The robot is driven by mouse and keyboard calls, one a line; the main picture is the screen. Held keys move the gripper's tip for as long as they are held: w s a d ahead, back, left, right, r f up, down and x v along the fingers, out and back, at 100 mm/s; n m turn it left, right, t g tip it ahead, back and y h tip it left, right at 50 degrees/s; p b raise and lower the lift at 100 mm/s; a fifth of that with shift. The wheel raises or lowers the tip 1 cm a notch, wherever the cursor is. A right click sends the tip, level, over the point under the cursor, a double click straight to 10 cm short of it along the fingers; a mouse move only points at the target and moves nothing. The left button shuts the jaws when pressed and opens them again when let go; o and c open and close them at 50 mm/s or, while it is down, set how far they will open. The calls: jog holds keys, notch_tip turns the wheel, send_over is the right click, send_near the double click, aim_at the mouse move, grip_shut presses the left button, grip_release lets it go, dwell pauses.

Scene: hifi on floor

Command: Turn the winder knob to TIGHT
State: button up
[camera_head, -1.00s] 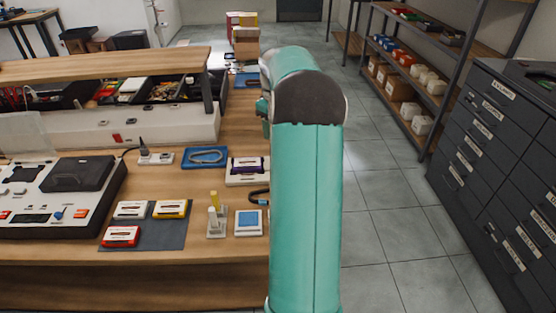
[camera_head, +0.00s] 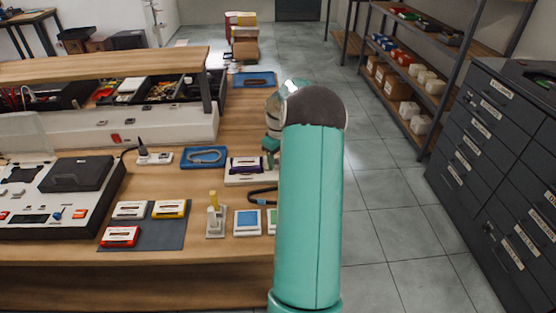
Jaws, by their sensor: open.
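A white block with a dark purple cassette (camera_head: 247,166) in it lies on the wooden bench, left of my arm. It looks like the winder, but I cannot make out a knob or the word TIGHT on it. My gripper (camera_head: 270,152) shows only in part, as a small teal piece at the left edge of my arm, just right of the cassette. It is open and seems empty. Its fingertips are mostly hidden behind my arm, and I cannot tell whether it touches the block.
A tape machine (camera_head: 60,195) with a small blue knob stands at left. Several cassettes lie on a grey mat (camera_head: 160,235). A small white stand with a yellow top (camera_head: 214,215), a blue-faced card (camera_head: 247,223) and a blue tray (camera_head: 204,157) lie nearby. Drawers (camera_head: 490,150) stand right, across clear floor.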

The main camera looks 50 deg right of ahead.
jog(key=shift+f, duration=0.35)
jog(key=c, duration=1)
